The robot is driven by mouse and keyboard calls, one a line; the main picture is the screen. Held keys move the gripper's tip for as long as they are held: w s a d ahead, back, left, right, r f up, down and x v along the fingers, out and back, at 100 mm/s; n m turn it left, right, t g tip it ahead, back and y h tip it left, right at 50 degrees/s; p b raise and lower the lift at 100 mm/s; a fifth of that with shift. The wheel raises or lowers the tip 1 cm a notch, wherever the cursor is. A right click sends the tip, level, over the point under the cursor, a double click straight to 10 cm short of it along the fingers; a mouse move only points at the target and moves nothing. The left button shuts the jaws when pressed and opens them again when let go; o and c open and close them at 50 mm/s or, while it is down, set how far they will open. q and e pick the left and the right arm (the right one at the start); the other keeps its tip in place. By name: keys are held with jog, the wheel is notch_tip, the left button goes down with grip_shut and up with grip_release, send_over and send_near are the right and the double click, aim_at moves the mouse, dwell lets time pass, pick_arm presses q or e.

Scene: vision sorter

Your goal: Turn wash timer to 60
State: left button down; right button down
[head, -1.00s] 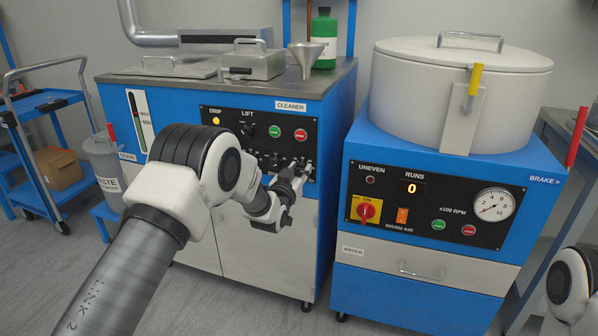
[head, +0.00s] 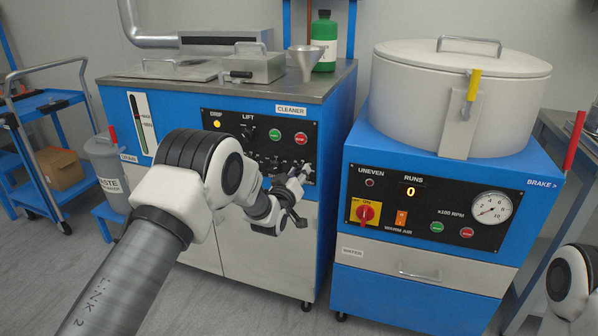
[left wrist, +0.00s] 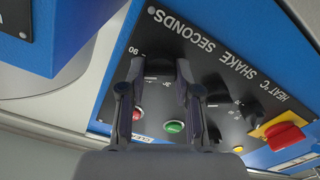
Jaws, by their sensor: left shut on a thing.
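The cleaner's black control panel (head: 225,123) is on the front of the blue cabinet at centre left. My left gripper (head: 298,178) is at the lower right of this panel and partly covers it. In the left wrist view the panel appears upside down, with the labels HEAT, SHAKE and SECONDS. There my left gripper (left wrist: 160,68) is shut on the dark knob of the SECONDS dial (left wrist: 158,76). A 90 mark shows beside one finger. The knob's pointer setting cannot be read. My right gripper is out of view.
Red (left wrist: 138,113) and green (left wrist: 174,127) buttons and a red-yellow switch (left wrist: 284,137) share the panel. The blue spinner machine (head: 400,285) stands close on the right. A metal funnel (head: 305,62) and green bottle (head: 324,42) stand on top of the cleaner.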

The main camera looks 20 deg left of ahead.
pick_arm(q)
jog(key=shift+n+p, duration=0.35)
jog(key=shift+n, duration=1.35)
jog(key=c, duration=0.8)
grip_release()
jog(key=s, duration=1.2)
jog(key=shift+a, duration=0.25)
jog(key=shift+f, duration=0.15)
